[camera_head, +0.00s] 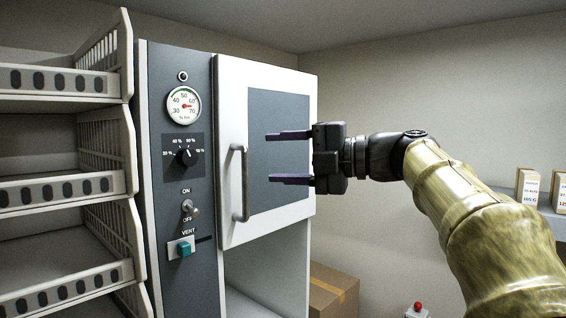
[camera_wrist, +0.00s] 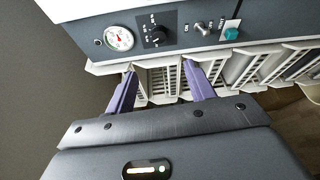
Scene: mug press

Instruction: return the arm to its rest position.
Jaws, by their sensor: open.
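My gripper (camera_head: 290,157) is open and empty, its two purple fingers apart and pointing left in the head view. It shows in front of the grey and white cabinet door (camera_head: 279,150), to the right of the door's vertical handle (camera_head: 240,183). The door looks shut. In the wrist view both fingers of my gripper (camera_wrist: 160,88) show with nothing between them. Beyond them are the control panel and white racks. My arm reaches in from the right of the head view.
The control panel (camera_head: 182,245) holds a round gauge (camera_head: 184,104), a dial (camera_head: 187,157), a toggle switch (camera_head: 189,207) and a teal vent slider (camera_head: 185,249). White rack shelves (camera_head: 60,191) stand at left. A cardboard box (camera_head: 334,290) is below; small boxes (camera_head: 527,187) sit on a shelf at right.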

